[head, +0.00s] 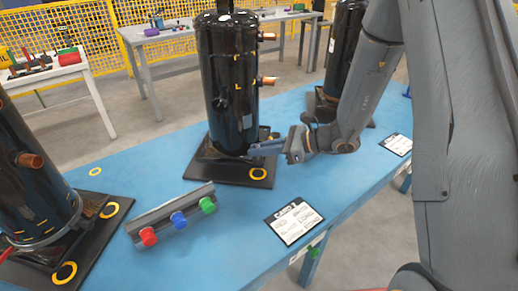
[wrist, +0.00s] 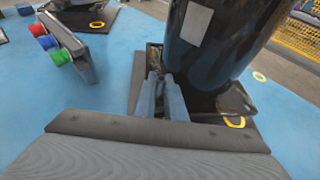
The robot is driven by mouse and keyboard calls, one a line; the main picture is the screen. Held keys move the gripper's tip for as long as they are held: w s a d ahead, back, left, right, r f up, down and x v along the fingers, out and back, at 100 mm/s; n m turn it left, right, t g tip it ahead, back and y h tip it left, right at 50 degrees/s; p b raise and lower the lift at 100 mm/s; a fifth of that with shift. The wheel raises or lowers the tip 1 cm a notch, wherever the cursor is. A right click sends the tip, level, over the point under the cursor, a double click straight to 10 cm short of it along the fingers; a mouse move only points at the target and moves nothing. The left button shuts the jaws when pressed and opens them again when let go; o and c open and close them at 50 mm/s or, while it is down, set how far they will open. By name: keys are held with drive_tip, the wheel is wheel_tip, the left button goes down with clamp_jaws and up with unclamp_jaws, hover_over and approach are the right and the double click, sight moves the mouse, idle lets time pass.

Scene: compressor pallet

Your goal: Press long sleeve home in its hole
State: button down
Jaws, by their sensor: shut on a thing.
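The middle black compressor (head: 228,85) stands upright on its dark base plate (head: 205,172), and its lower part fills the top of the wrist view (wrist: 215,45). My gripper (head: 254,149) is low at the compressor's right side, just above the plate. In the wrist view, its two fingers (wrist: 163,84) are close together and reach down to the plate beside the compressor's foot. They are shut on the long sleeve, which the fingers hide, so I cannot tell how deep it sits.
A grey rack (head: 172,208) with red, blue and green capped pieces lies on the blue table (head: 185,255). A second compressor (head: 30,175) stands at left, a third (head: 343,48) behind my arm. A printed card (head: 294,221) lies in front. The table between rack and card is clear.

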drive_tip(key=shift+f+b, duration=0.3)
drive_tip(key=shift+f, duration=0.2)
drive_tip(key=c, duration=1.7)
unclamp_jaws()
drive_tip(key=shift+c, duration=0.2)
drive_tip(key=v, duration=0.7)
drive_tip(key=shift+d+b, duration=0.35)
drive_tip(key=shift+d, duration=0.05)
drive_tip(key=shift+s+r, duration=0.1)
drive_tip(key=shift+s, duration=0.05)
